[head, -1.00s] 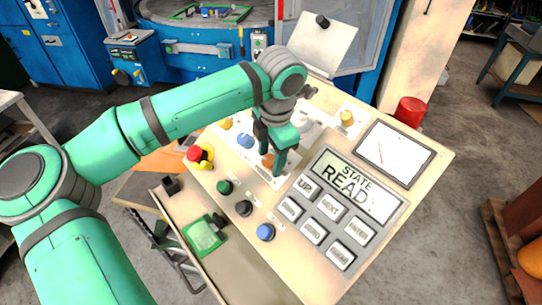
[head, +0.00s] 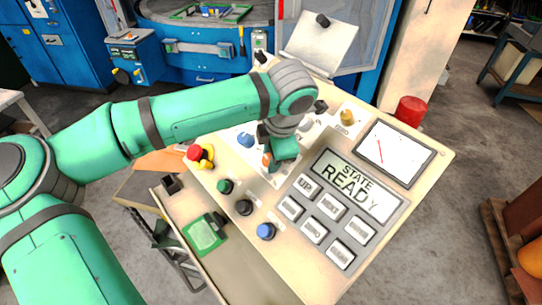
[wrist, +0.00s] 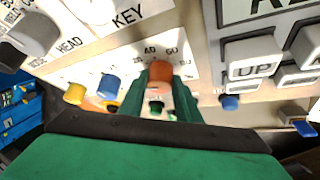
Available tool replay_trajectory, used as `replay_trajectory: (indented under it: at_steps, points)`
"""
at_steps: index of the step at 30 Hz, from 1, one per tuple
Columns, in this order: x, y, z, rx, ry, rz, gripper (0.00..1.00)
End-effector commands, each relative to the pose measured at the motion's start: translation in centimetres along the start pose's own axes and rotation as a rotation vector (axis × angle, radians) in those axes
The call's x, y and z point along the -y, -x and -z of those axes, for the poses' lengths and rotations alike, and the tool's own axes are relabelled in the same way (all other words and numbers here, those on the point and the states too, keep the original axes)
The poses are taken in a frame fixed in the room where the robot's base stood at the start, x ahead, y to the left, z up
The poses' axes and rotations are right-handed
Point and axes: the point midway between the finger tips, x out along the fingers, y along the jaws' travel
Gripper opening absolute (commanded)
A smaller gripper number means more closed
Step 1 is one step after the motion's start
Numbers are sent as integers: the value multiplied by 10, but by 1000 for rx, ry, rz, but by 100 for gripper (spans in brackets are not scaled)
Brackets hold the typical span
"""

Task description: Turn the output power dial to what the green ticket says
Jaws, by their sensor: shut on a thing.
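My gripper (wrist: 160,98) is shut on an orange dial knob (wrist: 159,72) on the sloped cream panel. In the wrist view a printed scale behind the knob shows figures that look like 40 and 60; the knob's pointer cannot be made out. In the head view my gripper (head: 281,152) covers most of this orange knob (head: 267,160). A green ticket-like piece (head: 205,233) lies at the panel's lower left; its writing is too small to read.
A blue knob (head: 245,139) stands left of the gripped one. A keypad with a READY display (head: 350,182) lies to the right, below a needle meter (head: 395,152). A red mushroom button (head: 194,153) and several small buttons line the front left.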

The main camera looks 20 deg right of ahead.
Motion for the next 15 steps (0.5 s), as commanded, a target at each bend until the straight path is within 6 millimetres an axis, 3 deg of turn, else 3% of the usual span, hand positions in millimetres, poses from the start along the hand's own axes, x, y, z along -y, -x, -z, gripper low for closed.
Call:
replay_trajectory:
  at_steps: [15]
  points:
    - [6,0,1,1,-323,-218,8]
